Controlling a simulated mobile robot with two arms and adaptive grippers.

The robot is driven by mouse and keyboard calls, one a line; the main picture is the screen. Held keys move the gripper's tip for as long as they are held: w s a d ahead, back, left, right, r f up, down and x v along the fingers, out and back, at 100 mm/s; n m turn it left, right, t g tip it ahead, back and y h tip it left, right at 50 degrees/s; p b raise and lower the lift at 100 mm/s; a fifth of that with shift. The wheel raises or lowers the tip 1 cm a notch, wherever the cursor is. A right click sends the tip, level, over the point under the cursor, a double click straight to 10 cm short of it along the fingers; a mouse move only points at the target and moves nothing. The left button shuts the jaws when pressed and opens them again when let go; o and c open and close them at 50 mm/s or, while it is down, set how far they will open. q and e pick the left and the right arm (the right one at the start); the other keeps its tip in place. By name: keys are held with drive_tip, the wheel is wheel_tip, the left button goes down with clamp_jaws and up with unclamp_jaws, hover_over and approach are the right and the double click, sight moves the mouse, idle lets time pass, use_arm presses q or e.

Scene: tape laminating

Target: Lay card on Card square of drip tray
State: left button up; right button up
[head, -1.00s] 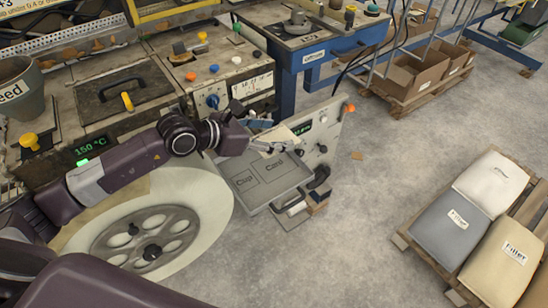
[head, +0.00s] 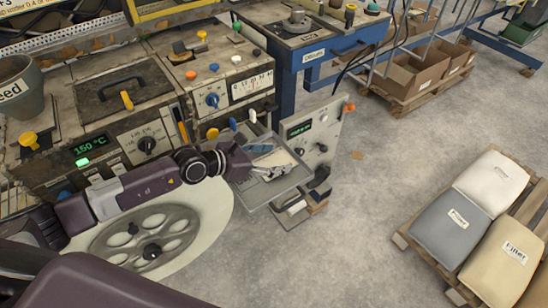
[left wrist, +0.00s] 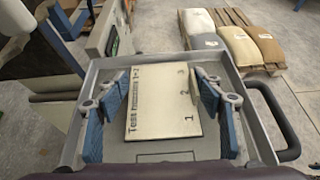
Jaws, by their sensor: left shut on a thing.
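The card (left wrist: 160,102) is a cream sheet with printed text and the numbers 1, 2 and 3. My left gripper (left wrist: 162,108) is shut on it, with blue finger pads at both sides. In the head view my left gripper (head: 268,167) and the card (head: 273,157) are over the grey drip tray (head: 289,196). In the left wrist view the card is inside the outline of the tray's rim (left wrist: 90,72). I cannot tell whether it touches the floor of the tray. The tray's labels are covered. My right gripper is out of view.
A machine panel with a display (head: 300,129) and knobs stands right behind the tray. The tray has a dark handle (left wrist: 285,120) at its right in the wrist view. A pallet with sacks (head: 460,218) is at the right. The floor between is clear.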

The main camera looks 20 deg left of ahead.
use_arm(q)
drive_tip(key=shift+f, duration=0.2)
drive_tip(key=o, duration=0.9)
drive_tip(key=shift+r, duration=0.2)
drive_tip(key=v, duration=1)
drive_tip(key=shift+s+a+b, duration=0.2)
drive_tip(key=shift+b, duration=0.2)
drive_tip(key=shift+v, duration=0.75)
